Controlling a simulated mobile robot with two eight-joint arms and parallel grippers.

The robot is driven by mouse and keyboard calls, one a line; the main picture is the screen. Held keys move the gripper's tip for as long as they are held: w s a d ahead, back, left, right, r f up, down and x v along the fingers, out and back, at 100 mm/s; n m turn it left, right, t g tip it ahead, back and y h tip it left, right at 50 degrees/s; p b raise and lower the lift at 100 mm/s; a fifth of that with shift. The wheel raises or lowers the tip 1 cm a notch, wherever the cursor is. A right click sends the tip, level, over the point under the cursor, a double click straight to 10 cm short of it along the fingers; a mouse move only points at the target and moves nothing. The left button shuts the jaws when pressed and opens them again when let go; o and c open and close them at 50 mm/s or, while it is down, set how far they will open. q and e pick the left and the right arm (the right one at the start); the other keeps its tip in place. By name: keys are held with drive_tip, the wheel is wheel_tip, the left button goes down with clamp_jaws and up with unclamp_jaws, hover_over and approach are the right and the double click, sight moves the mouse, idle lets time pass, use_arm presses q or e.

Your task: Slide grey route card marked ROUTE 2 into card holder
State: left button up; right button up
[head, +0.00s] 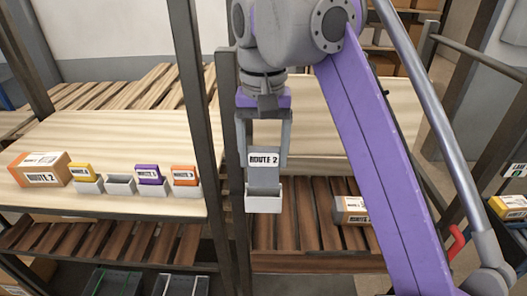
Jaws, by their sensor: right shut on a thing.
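The grey route card (263,179) has a white label reading ROUTE 2. It stands upright between the fingers of my right gripper (263,160), which is shut on it from both sides. A white card holder (263,204) is directly below. The card's lower end meets the holder's mouth and looks to be at or inside it; how deep it sits I cannot tell. My left gripper is not in view.
On the left wooden table, white holders carry yellow (82,172), purple (149,173) and orange (184,174) cards; one holder (120,184) looks empty. An orange box (40,169) stands beside them. A grey-and-orange box (350,211) is on the slatted shelf. Dark posts (193,100) rise nearby.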

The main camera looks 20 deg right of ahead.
sight(263, 186)
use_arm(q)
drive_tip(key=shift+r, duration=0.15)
use_arm(e)
drive_tip(key=shift+f, duration=0.25)
idle(0.4)
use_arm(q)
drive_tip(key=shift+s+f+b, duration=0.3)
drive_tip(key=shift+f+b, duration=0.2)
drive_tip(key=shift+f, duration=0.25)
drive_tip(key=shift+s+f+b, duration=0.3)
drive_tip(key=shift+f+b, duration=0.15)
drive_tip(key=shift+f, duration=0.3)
use_arm(e)
drive_tip(key=shift+s+f, duration=0.1)
drive_tip(key=shift+f, duration=2.1)
drive_tip(key=o, duration=1.3)
drive_tip(key=shift+c, duration=0.2)
